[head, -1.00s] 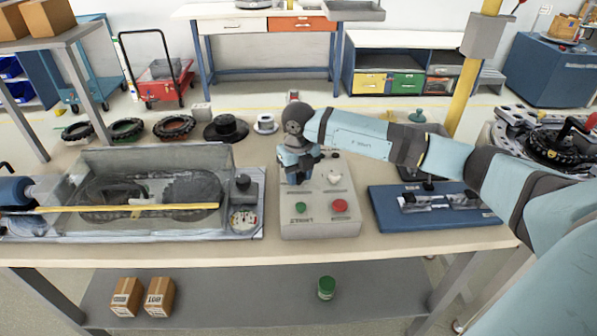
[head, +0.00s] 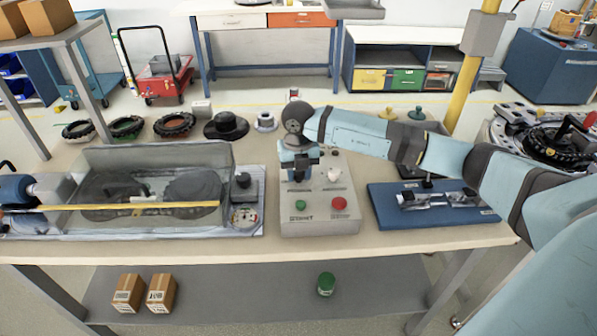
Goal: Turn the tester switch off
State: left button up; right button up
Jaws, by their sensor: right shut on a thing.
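The tester is a grey box (head: 318,224) on the bench, with a green button (head: 300,205), a red button (head: 339,202) and a pale knob (head: 333,175) on its top. My right gripper (head: 298,177) points down over the back left part of the box, left of the pale knob. It is shut on a small part there, seemingly the tester switch, which the fingers and wrist hide. The switch's position cannot be read. My left gripper is not in view.
A clear-covered track machine (head: 155,160) stands close on the left. A blue plate with a metal fixture (head: 388,217) lies on the right. Black rings and a black hub (head: 226,127) line the bench's back edge. A small lamp stands behind the tester.

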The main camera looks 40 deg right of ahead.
jog(key=o, duration=0.9)
jog(key=shift+r, duration=0.15)
notch_tip(320, 180, up, 14)
jog(key=shift+f, duration=0.2)
